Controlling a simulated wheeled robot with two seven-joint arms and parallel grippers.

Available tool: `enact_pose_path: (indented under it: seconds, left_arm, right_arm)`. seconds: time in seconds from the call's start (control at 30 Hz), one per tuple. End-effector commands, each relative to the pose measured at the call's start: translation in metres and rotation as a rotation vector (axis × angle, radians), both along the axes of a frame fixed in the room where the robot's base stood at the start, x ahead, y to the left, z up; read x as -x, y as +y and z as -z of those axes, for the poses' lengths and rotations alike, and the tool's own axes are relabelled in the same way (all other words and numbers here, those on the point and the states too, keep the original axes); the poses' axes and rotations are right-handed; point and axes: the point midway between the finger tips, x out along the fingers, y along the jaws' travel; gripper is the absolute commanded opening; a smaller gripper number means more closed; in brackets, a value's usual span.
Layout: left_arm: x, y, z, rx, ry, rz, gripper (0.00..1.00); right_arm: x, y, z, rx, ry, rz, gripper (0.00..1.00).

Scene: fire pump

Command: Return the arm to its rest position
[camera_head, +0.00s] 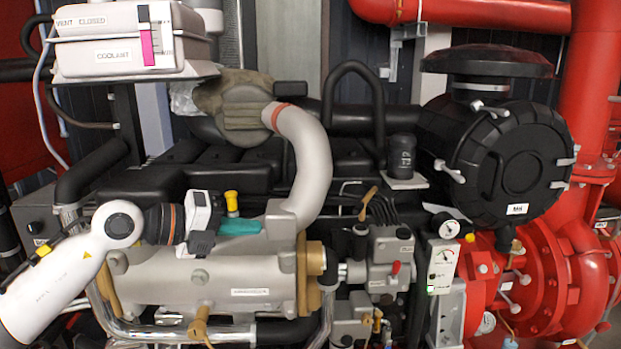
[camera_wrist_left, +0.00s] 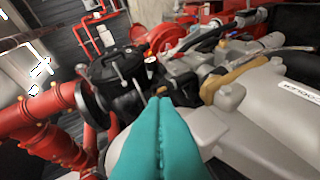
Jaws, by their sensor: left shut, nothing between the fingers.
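My left arm (camera_head: 62,285) comes in from the left in the head view, white with a dark wrist. My left gripper (camera_head: 240,227) has teal fingers and is shut and empty. It appears in front of the upper part of the grey engine housing (camera_head: 250,280); I cannot tell whether it touches. In the left wrist view the teal fingers (camera_wrist_left: 160,102) lie together with nothing between them, and the grey housing (camera_wrist_left: 270,115) is to their right. My right gripper is not in view.
A white coolant tank (camera_head: 120,50) stands at upper left. A yellow-capped fitting (camera_head: 231,203) is close to the left gripper. A pale curved pipe (camera_head: 308,160) rises behind it. A black round air filter (camera_head: 500,150) and red pump pipes (camera_head: 590,110) fill the right side.

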Motion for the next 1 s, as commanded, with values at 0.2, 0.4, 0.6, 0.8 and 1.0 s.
enact_pose_path:
  seconds: [0.2, 0.4, 0.6, 0.8, 1.0]
  left_arm:
    - [0.046, -0.056, -0.006, 0.664, 0.028, 0.063, 0.0]
    - [0.047, -0.009, 0.02, 1.216, 0.181, -0.276, 0.0]
    - [0.061, 0.063, 0.134, 1.498, 0.477, -0.876, 0.0]
    - [0.132, 0.1, 0.262, 1.454, 0.83, -1.439, 0.0]
    - [0.216, 0.104, 0.335, 1.274, 1.123, -1.783, 0.0]
  right_arm:
    - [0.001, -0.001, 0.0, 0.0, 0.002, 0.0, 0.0]
    - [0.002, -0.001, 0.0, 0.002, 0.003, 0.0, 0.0]
    - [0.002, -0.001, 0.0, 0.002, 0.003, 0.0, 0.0]
    - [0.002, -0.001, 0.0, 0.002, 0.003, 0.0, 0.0]
    - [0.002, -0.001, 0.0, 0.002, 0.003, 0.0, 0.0]
